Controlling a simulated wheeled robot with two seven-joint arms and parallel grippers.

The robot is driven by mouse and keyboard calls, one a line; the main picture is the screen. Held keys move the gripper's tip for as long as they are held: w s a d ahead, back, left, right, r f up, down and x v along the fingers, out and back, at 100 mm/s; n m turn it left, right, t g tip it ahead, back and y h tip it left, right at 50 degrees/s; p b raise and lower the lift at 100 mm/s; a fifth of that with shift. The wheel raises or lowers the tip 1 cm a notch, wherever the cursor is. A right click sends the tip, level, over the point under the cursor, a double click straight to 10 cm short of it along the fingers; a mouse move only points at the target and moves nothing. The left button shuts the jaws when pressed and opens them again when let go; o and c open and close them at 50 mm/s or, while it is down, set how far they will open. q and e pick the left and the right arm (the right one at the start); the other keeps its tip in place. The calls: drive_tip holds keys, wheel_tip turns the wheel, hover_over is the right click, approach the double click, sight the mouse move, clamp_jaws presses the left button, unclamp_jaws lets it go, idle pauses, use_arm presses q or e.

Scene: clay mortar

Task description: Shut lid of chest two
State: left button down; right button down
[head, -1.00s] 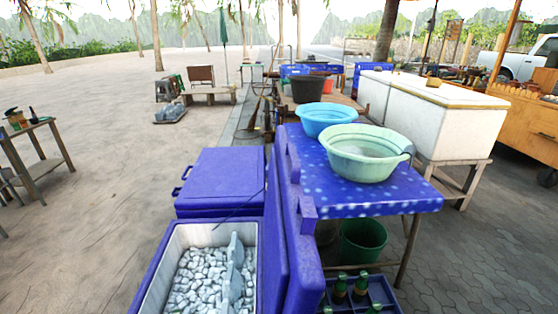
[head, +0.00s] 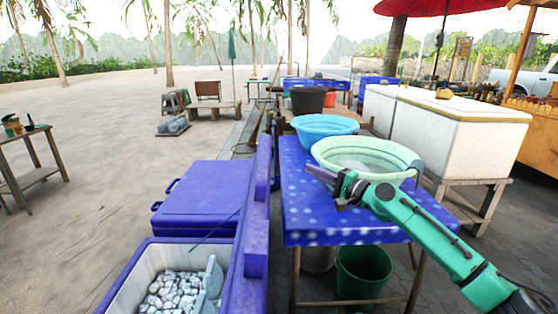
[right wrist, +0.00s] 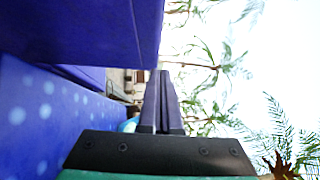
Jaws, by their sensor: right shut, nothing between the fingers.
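The near blue chest (head: 118,284) stands open at the bottom of the head view, its white inside full of pale ice-like lumps. Its blue lid (head: 257,205) stands raised along the chest's right side. A second blue chest (head: 205,195) behind it is closed. No label shows which is chest two. My right gripper (head: 318,172) is shut and empty, right of the raised lid, above the dotted table and apart from the lid in the head view. In the right wrist view, its shut fingers (right wrist: 162,95) point past a large blue panel (right wrist: 80,30). My left gripper is out of view.
A blue dotted table (head: 325,225) stands right of the lid, carrying a blue basin (head: 325,127) and a pale green basin (head: 365,155) close to my right gripper. A green bucket (head: 362,272) is underneath. White freezers (head: 455,130) stand beyond.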

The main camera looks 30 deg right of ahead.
drive_tip(key=w+a+p, duration=0.4)
drive_tip(key=w+a, duration=0.1)
drive_tip(key=w, duration=0.3)
drive_tip(key=shift+w+a+r, duration=0.35)
drive_tip(key=shift+r, duration=0.05)
